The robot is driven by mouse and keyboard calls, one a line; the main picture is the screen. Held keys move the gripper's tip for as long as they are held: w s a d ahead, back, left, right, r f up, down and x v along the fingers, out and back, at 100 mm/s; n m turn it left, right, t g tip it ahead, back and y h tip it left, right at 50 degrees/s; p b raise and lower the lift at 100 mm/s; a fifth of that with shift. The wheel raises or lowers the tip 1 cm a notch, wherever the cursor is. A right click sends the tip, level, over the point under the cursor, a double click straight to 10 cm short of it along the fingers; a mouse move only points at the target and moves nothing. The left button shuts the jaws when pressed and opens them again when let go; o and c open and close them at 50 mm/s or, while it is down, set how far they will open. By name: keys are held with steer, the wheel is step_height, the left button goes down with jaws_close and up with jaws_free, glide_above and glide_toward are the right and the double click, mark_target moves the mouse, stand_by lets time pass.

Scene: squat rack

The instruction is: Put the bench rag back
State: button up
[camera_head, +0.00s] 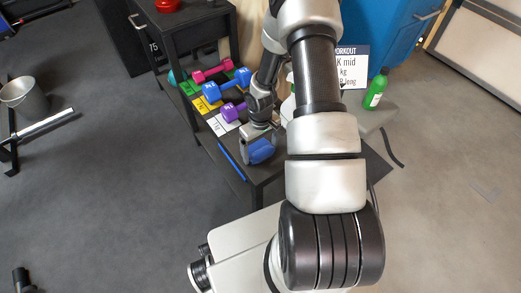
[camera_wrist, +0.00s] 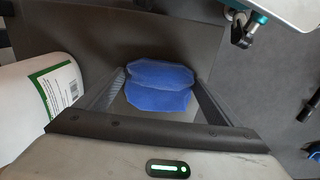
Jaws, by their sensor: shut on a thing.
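The bench rag (camera_head: 261,152) is a folded blue cloth. It is at the near end of the dark shelf top in the head view, and it also shows in the wrist view (camera_wrist: 158,87). My gripper (camera_head: 257,141) is shut on it, with one dark finger at each side of the cloth in the wrist view. The cloth is over or on the dark surface; I cannot tell whether it touches it. My arm hides part of the area to the right.
Pink (camera_head: 212,70), blue (camera_head: 227,84) and purple (camera_head: 234,111) dumbbells lie on coloured tiles beyond the gripper. A white container with a green label (camera_wrist: 40,98) stands close left in the wrist view. A green bottle (camera_head: 377,88) stands right of my arm, near a sign (camera_head: 352,66).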

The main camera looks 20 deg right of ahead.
steer(key=shift+f, duration=0.1)
steer(key=o, duration=0.9)
